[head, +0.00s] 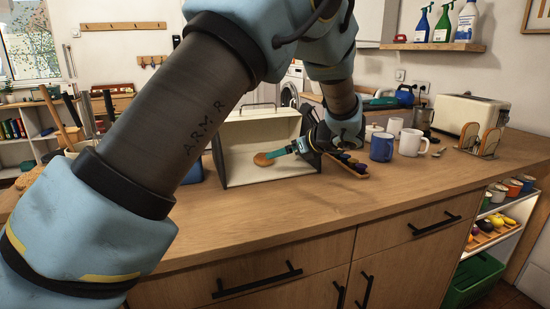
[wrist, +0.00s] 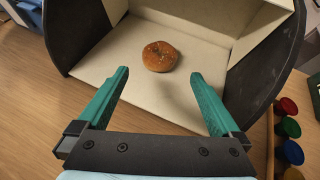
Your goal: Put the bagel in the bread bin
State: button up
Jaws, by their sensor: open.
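The bagel (wrist: 160,56) is a round, golden-brown roll lying on the pale floor inside the bread bin. It also shows in the head view (head: 262,159). The bread bin (head: 240,172) is a cream box with dark side walls, open at the front, on the wooden counter; its pale floor also shows in the wrist view (wrist: 112,58). My gripper (wrist: 163,82) has teal fingers spread apart with nothing between them. Its fingertips reach into the bin's opening, just short of the bagel and apart from it. In the head view my gripper (head: 283,154) points left into the bin.
A blue mug (head: 381,147) and a white mug (head: 412,142) stand right of the bin. A wooden rack with coloured round items (wrist: 288,127) lies close beside the bin's right side. A toaster (head: 466,114) is farther right. The counter's front strip is clear.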

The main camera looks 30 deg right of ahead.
jog(key=shift+v, duration=1.1)
